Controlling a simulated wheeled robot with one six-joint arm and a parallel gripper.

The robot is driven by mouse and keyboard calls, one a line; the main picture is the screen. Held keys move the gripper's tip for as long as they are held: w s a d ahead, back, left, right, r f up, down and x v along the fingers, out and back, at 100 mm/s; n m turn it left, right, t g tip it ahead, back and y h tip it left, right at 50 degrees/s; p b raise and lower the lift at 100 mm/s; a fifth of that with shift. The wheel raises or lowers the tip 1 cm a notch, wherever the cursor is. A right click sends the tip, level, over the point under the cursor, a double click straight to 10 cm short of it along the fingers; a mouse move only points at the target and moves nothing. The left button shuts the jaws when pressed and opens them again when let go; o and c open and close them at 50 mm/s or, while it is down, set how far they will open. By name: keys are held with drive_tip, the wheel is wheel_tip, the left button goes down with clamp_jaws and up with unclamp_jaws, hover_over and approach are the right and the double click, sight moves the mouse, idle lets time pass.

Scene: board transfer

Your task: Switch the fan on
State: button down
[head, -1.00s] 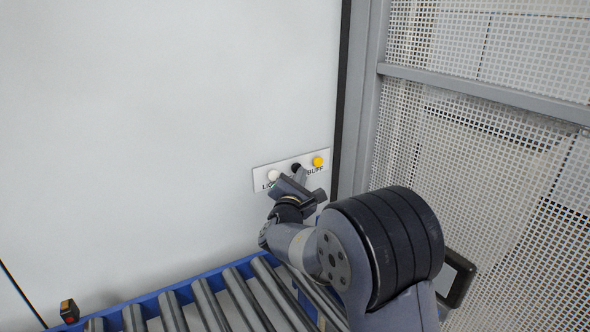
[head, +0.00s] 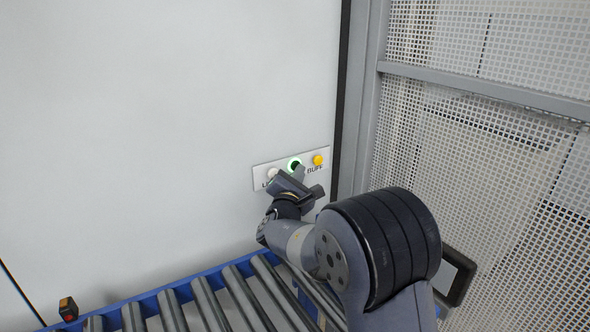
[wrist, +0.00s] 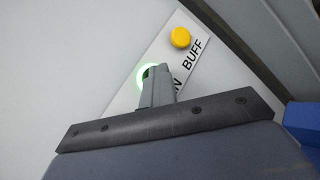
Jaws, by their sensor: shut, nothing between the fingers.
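A white switch panel (head: 261,176) is on the pale wall. In the wrist view the gripper tips (wrist: 155,72) cover part of the green ring (wrist: 141,75). The label under the middle button is mostly hidden; only an "N" shows. The yellow button (wrist: 180,37) has the label "BUFF". Whether the tips touch the button I cannot tell.
A roller conveyor with a blue frame (head: 140,303) runs below the panel. A perforated metal screen (head: 470,110) stands to the right. The wall left of the panel is clear.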

drive_tip(key=shift+s+d+f+b, duration=0.1)
drive_tip(key=shift+s+f+b, duration=0.05)
drive_tip(key=shift+b, duration=0.45)
drive_tip(key=shift+s, duration=0.1)
drive_tip(key=s+d+b, duration=0.3)
drive_tip(key=s, duration=0.2)
drive_tip(key=shift+d+b, duration=0.25)
drive_tip(key=shift+b, duration=0.15)
drive_tip(key=c, duration=2.1)
unclamp_jaws()
drive_tip(key=shift+c, duration=0.2)
